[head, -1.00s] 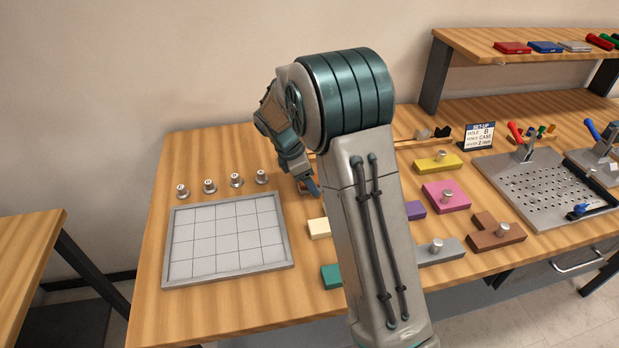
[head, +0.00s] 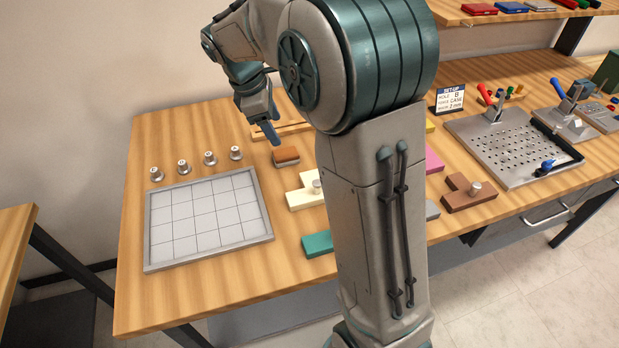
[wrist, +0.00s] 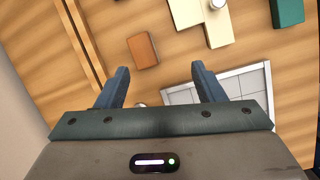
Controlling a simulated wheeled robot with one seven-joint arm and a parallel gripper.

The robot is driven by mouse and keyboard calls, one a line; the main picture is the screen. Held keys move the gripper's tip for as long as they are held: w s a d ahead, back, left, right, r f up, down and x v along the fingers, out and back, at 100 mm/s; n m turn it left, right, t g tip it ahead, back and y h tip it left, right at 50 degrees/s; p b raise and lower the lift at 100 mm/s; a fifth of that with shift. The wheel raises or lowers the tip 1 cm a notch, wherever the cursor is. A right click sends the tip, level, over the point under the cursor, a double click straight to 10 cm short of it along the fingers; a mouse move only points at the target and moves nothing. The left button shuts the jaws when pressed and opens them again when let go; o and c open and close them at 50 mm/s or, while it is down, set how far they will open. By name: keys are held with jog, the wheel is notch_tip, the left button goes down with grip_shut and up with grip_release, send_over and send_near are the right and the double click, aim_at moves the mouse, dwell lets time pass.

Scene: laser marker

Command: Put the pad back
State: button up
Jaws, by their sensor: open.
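A small orange-brown block (head: 286,156), which looks like the pad, lies on the table behind the cream block. It also shows in the wrist view (wrist: 143,50), beyond my fingertips. My gripper (head: 272,136) is above the table, just behind and to the left of the block in the head view. In the wrist view my gripper (wrist: 157,70) has its two blue fingers wide apart with nothing between them. The block is apart from both fingers. My arm hides part of the table to the right.
A grey gridded tray (head: 208,218) lies at the left, with several metal knobs (head: 210,158) behind it. A cream block (head: 303,198) and teal block (head: 318,242) are nearby. A thin wooden strip (wrist: 82,45) runs behind the brown block. A perforated plate (head: 515,145) is at right.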

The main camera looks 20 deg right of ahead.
jog(key=s+d+m+t+y, duration=0.1)
jog(key=s+m, duration=0.6)
jog(key=s, duration=0.4)
jog(key=s+d+f+m+t+y, duration=0.1)
jog(key=s+d+m+y, duration=0.1)
jog(key=s+m, duration=0.6)
jog(key=s, duration=0.4)
jog(key=shift+d+f+t+y, duration=0.15)
jog(key=shift+f+t+y, duration=0.15)
